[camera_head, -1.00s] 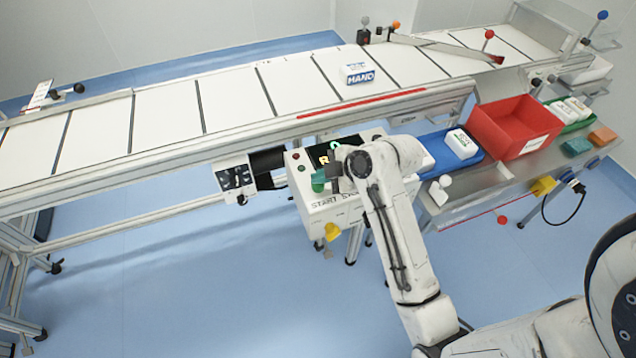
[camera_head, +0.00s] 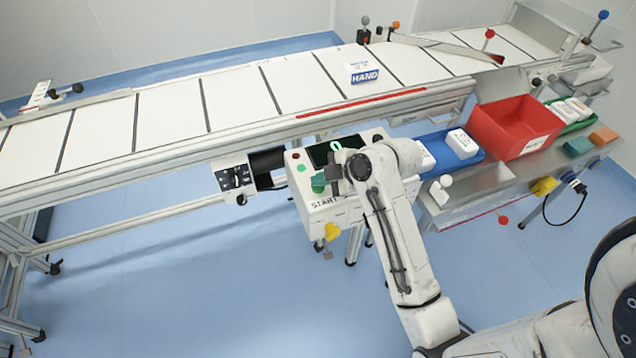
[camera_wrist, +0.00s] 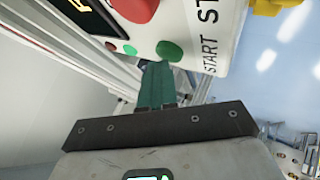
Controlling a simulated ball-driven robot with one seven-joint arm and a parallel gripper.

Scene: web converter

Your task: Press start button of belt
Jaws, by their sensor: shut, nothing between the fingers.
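The control box (camera_head: 345,213) stands in front of the belt, with START lettering on its face. In the head view my gripper (camera_head: 322,180) is over the START side of the box and partly hides the button. The belt (camera_head: 235,98) carries a white and blue HAND pack (camera_head: 364,74).
A switch box (camera_head: 236,178) hangs to the left. A red bin (camera_head: 510,130) and a blue tray (camera_head: 465,161) stand at right. The floor in front is clear.

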